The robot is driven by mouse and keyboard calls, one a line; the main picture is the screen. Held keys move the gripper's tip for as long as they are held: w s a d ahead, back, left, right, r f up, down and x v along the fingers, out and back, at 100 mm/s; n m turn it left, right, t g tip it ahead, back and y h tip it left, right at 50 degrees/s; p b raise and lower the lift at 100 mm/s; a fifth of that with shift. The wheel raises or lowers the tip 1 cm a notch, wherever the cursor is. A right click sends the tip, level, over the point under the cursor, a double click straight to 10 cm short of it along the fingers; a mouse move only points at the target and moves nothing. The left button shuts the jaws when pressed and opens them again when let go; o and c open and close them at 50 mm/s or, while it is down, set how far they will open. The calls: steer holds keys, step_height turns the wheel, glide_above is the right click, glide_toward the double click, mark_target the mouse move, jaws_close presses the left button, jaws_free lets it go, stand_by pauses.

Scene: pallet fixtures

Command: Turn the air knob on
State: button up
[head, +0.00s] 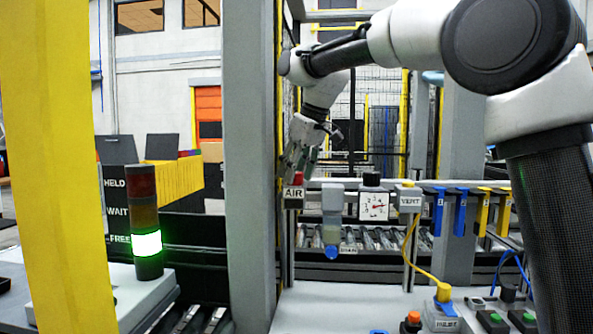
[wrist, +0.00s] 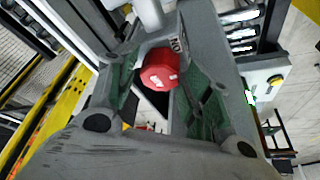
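The air knob (head: 297,178) is a small red knob on top of a grey block with an AIR label (head: 293,193), left of centre in the head view. In the wrist view the red knob (wrist: 160,70) has a white arrow mark on its face. My gripper (head: 301,160) points down just above the knob in the head view. In the wrist view my gripper (wrist: 158,85) is open, with its green-padded fingers on either side of the knob and gaps showing. Whether the fingertips reach down around it, I cannot tell.
A grey post (head: 249,170) stands close left of my gripper. Right of the knob are a clear bowl unit (head: 332,215), a gauge (head: 373,206) and a VENT block (head: 410,199). A stack light (head: 146,225) glows green at FREE. Blue and yellow hangers are further right.

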steer(key=c, duration=0.6)
steer(key=n+g+y, duration=0.1)
steer(key=n, duration=0.3)
steer(key=shift+w+d, duration=0.1)
steer(key=shift+w, duration=0.05)
steer(key=shift+n+g+y, duration=0.3)
steer(key=shift+n+g, duration=0.5)
steer(key=shift+n, duration=0.8)
steer(key=o, duration=1)
